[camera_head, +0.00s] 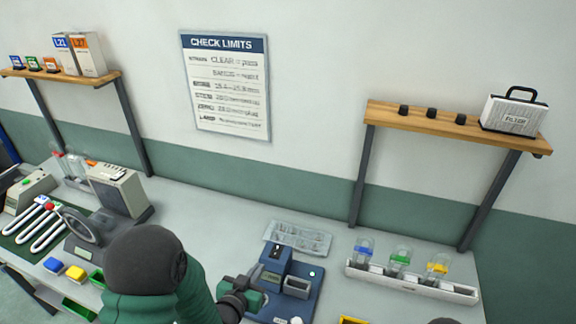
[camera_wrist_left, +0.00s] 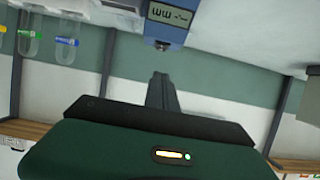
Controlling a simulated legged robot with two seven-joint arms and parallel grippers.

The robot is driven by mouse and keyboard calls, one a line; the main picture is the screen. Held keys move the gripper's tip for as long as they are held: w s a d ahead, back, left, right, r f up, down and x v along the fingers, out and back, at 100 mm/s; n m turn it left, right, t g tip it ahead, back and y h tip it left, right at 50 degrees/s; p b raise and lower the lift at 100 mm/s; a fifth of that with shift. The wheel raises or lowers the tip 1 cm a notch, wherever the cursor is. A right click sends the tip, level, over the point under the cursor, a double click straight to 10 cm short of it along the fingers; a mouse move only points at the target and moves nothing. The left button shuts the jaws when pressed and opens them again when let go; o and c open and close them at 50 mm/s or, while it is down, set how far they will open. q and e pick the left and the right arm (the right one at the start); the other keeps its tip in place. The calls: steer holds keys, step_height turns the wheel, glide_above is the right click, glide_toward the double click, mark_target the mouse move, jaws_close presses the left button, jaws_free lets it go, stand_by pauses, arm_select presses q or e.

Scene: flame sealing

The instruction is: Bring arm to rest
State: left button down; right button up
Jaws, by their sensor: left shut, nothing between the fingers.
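My left arm, green with a dark round joint, reaches in at the bottom of the head view. My left gripper (camera_head: 256,284) is beside the left side of a blue instrument (camera_head: 275,262) on the bench. In the left wrist view its narrow dark fingers (camera_wrist_left: 160,84) are together with nothing between them. The blue instrument also shows in the wrist view (camera_wrist_left: 172,30), just beyond the fingertips, with a small display; I cannot tell whether they touch. My right gripper is not in view.
A clear tray (camera_head: 298,238) lies behind the instrument. A white rack (camera_head: 410,284) with several capped tubes stands to the right. A grey machine (camera_head: 118,190), a green mat and coloured blocks are at the left. Wall shelves (camera_head: 440,124) hang above the bench.

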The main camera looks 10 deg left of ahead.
arm_select(q)
steer(key=s+a+f+n+g+y+b, duration=0.1)
steer(key=s+a+g+b, duration=0.1)
steer(key=s+g, duration=0.3)
steer(key=s+a+f+n+g+y+b, duration=0.1)
steer(key=s+g, duration=0.4)
steer(key=s, duration=0.9)
steer(key=shift+s+a+g+y+b, duration=0.3)
steer(key=shift+a+g+b, duration=0.15)
steer(key=shift+a, duration=0.25)
steer(key=shift+w, duration=0.15)
